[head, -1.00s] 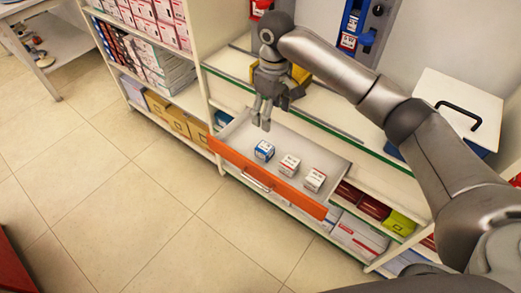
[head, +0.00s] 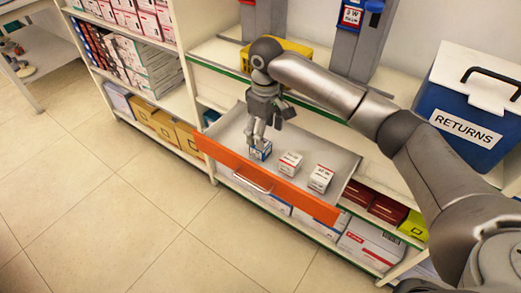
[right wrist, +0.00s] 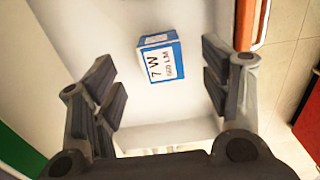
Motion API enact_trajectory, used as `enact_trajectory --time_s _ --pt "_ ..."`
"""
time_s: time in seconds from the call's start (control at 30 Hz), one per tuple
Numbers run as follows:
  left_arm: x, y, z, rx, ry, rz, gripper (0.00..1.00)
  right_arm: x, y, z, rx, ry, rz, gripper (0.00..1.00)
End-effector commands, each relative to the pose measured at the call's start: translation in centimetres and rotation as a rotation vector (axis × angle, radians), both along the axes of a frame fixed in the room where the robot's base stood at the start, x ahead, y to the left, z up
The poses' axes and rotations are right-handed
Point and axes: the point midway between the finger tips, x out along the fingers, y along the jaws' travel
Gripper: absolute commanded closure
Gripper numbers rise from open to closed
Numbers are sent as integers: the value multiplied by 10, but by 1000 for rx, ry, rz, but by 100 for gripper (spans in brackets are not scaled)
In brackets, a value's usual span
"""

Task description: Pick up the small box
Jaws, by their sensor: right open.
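A small blue and white box (head: 261,151) sits at the left of the pulled-out drawer (head: 225,161). In the right wrist view the box (right wrist: 159,60) lies between the two open fingers, towards their far end, with "7 W" on its white label. My right gripper (head: 256,143) is open, pointing down over this box, and its fingers partly cover it in the head view. I cannot tell whether they touch it. Two similar white and red boxes, a middle one (head: 290,164) and a right one (head: 320,178), stand in the same drawer. My left gripper is not in view.
The drawer has an orange front with a metal handle (head: 254,182). Shelves with stacked cartons (head: 140,60) stand at the left. A blue bin marked RETURNS (head: 462,125) stands at the right, and a yellow object (head: 283,48) sits behind my arm. The tiled floor (head: 110,200) is clear.

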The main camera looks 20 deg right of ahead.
Motion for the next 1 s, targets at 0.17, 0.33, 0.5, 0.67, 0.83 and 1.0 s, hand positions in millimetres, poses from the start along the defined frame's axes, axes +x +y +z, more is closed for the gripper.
enact_trajectory --time_s 0.17,0.33,0.5,0.67,0.83,1.0 --pt "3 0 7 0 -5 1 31 0 0 -14 0 0 0 30" --pt "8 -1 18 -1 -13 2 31 2 1 -27 -1 1 -1 30" --pt "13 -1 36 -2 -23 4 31 5 3 -46 -1 1 -1 30" --pt "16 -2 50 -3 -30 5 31 5 3 -61 -1 -1 0 30" --pt "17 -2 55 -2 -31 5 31 5 2 -65 -1 -2 0 30" --pt "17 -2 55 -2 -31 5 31 5 2 -65 0 -1 0 30"
